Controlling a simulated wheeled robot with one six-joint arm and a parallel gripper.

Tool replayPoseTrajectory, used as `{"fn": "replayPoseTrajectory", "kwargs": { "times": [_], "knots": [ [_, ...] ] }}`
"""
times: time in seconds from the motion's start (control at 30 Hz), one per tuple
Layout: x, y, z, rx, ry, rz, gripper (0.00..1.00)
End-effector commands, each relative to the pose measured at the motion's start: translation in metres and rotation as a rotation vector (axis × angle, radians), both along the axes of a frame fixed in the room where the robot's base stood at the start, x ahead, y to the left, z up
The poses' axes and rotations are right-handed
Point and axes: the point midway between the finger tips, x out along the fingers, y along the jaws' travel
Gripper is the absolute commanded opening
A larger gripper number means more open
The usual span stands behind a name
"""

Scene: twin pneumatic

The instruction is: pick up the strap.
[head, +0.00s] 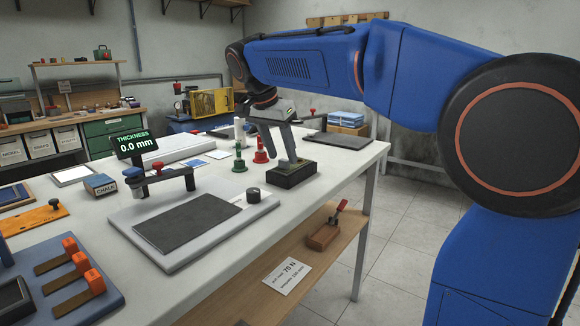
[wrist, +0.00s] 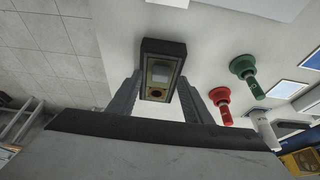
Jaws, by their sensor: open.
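I cannot pick out the strap for certain. My gripper (head: 283,158) is open and points down over a dark block (head: 290,175) near the table's right edge. In the wrist view the block (wrist: 148,50) shows between and just beyond the fingertips (wrist: 160,80). A pale piece (wrist: 161,73) and a gold piece with a dark hole (wrist: 157,93) show in its top; either may belong to the strap. I cannot tell whether the fingers touch anything.
A green plunger-like piece (head: 239,160) and a red one (head: 261,152) stand left of the block. A dark slab (head: 340,140) lies behind right.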

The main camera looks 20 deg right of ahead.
Motion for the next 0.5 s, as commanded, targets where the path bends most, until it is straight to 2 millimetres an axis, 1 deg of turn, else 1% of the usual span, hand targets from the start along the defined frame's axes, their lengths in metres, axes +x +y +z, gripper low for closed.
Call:
{"fn": "replayPoseTrajectory", "kwargs": {
  "times": [0.03, 0.13, 0.4, 0.43, 0.47, 0.5],
  "knots": [
    [0.0015, -0.0019, -0.0058, -0.001, 0.001, 0.0, 0.45],
    [0.0031, -0.0042, -0.0131, -0.001, 0.001, 0.0, 0.45],
    [0.0041, -0.0047, -0.0156, 0.0, 0.0, 0.001, 0.45],
    [0.0041, -0.0047, -0.0156, 0.0, 0.0, 0.001, 0.43],
    [0.0041, -0.0046, -0.0156, 0.0, 0.0, 0.001, 0.36],
    [0.0041, -0.0046, -0.0155, 0.0, 0.0, 0.001, 0.26]
  ]
}}
